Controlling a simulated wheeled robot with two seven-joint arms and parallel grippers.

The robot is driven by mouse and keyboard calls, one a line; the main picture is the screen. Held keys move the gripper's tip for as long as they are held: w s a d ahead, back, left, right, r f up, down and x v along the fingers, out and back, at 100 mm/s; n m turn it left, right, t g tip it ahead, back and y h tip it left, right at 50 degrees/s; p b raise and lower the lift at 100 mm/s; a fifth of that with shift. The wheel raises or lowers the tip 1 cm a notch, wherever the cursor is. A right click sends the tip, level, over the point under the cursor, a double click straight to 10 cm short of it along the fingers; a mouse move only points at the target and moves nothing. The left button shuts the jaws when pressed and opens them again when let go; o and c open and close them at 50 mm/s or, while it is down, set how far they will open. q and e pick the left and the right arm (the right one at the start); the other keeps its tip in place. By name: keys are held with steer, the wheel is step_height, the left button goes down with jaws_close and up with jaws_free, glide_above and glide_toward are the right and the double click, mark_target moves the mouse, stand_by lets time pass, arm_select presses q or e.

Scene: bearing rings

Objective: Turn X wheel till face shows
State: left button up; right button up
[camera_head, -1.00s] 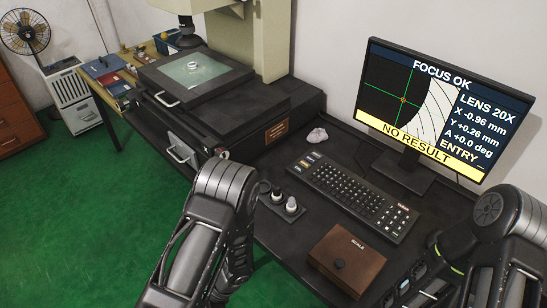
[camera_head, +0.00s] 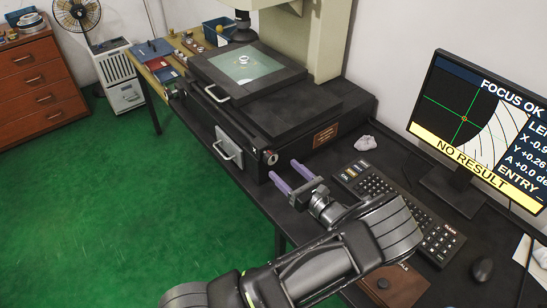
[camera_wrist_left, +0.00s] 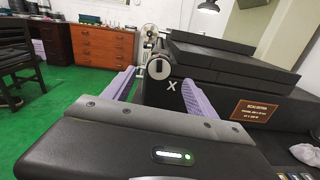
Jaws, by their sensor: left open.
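The X wheel (camera_head: 270,157) is a small round knob at the front corner of the measuring machine's base. In the left wrist view the wheel (camera_wrist_left: 158,68) shows end-on, with a white X marked below it. My left gripper (camera_head: 287,175) has its two purple fingers apart and empty, pointing at the wheel from a short distance. In the left wrist view the wheel appears between the fingers of the gripper (camera_wrist_left: 157,82), beyond their tips. The monitor (camera_head: 478,130) shows a green crosshair, a dark and light patterned area, FOCUS OK and NO RESULT. My right gripper is out of view.
A glass stage (camera_head: 245,65) with a small ring (camera_head: 243,60) tops the machine. A silver handle (camera_head: 228,148) projects from its front. The keyboard (camera_head: 385,200) and a brown box (camera_head: 405,285) lie near my left arm. Green floor is open at left.

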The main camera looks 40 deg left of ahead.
mark_target(274, 160)
arm_select(q)
steer(key=p+x, duration=0.2)
steer(key=x, duration=0.4)
steer(key=shift+a, duration=0.35)
steer(key=shift+w+a, duration=0.25)
steer(key=shift+a, duration=0.25)
steer(key=c, duration=1.4)
